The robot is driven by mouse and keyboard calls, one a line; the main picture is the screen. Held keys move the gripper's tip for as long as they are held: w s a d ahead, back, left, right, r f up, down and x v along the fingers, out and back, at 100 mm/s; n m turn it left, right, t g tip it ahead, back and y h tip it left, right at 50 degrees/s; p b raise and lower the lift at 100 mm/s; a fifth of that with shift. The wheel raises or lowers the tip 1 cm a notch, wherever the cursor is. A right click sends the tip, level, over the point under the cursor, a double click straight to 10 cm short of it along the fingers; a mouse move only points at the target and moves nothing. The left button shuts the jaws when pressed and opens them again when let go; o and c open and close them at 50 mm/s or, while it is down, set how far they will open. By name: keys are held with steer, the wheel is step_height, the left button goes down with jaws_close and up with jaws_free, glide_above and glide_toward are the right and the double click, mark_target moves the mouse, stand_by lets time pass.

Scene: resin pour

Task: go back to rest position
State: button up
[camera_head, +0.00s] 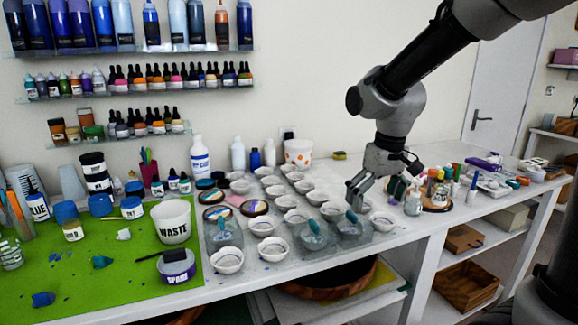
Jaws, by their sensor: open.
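My gripper (372,190) hangs from my arm over the right part of the white workbench (405,235), pointing down. Its fingers are apart and nothing shows between them.
Several bottles and small items (440,190) crowd the bench just right of my gripper. Bottle shelves (140,90) line the wall. The air above the cups is free.

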steer(key=s+d+r+m+t, duration=0.1)
steer(key=s+d+r, duration=0.2)
steer(key=s+d, duration=0.3)
steer(key=s+d+r+m+t, duration=0.1)
steer(key=s+d, duration=0.5)
steer(key=s, duration=0.6)
step_height(320, 180, up, 3)
steer(key=shift+s+f+m+t, duration=0.1)
steer(key=shift+s+m+t, duration=0.3)
steer(key=shift+m, duration=0.4)
